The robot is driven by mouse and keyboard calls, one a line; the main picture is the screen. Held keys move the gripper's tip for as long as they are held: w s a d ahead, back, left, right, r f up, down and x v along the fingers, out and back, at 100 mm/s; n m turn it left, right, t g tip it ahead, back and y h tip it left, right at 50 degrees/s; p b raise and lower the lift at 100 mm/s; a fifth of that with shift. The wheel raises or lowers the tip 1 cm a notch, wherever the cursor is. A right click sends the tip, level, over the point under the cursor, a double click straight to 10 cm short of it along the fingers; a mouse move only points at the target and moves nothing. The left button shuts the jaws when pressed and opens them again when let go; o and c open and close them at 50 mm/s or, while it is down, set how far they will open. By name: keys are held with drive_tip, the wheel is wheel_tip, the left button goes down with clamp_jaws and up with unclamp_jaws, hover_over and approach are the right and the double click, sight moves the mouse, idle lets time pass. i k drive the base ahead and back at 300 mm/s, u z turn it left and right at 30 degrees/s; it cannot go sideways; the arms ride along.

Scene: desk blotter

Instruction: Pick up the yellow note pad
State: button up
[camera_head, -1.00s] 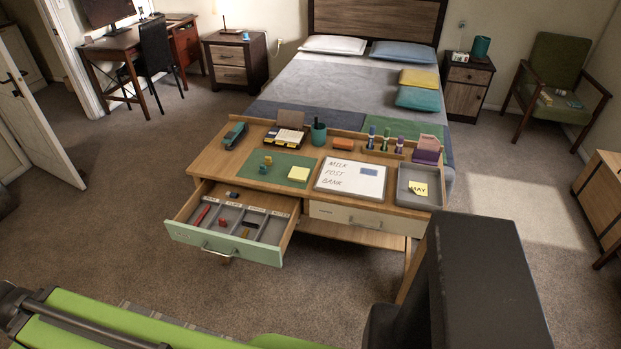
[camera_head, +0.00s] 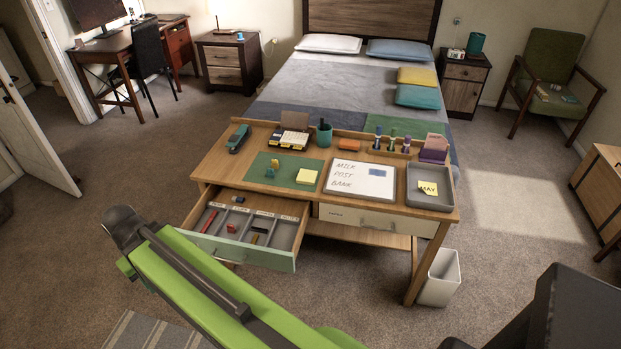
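The yellow note pad (camera_head: 307,177) lies flat on the right part of the green blotter (camera_head: 262,179), on top of the wooden desk (camera_head: 216,168). Its top is clear and nothing covers it. A separate yellow note marked MAY (camera_head: 428,188) lies in the grey tray (camera_head: 444,201) at the desk's right end. My green arm crosses the lower left of the view, in front of the desk and apart from the pad. I cannot make out my gripper's fingers in this view.
A drawer (camera_head: 290,262) with compartments stands open at the desk's front left. Small yellow and teal pieces (camera_head: 271,171) stand on the blotter left of the pad. A whiteboard (camera_head: 378,193) lies right of it. A white bin (camera_head: 440,278) stands by the right desk leg.

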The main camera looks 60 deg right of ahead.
sight(305, 177)
drive_tip(key=z, duration=0.05)
drive_tip(key=i, duration=1)
drive_tip(key=u, duration=0.05)
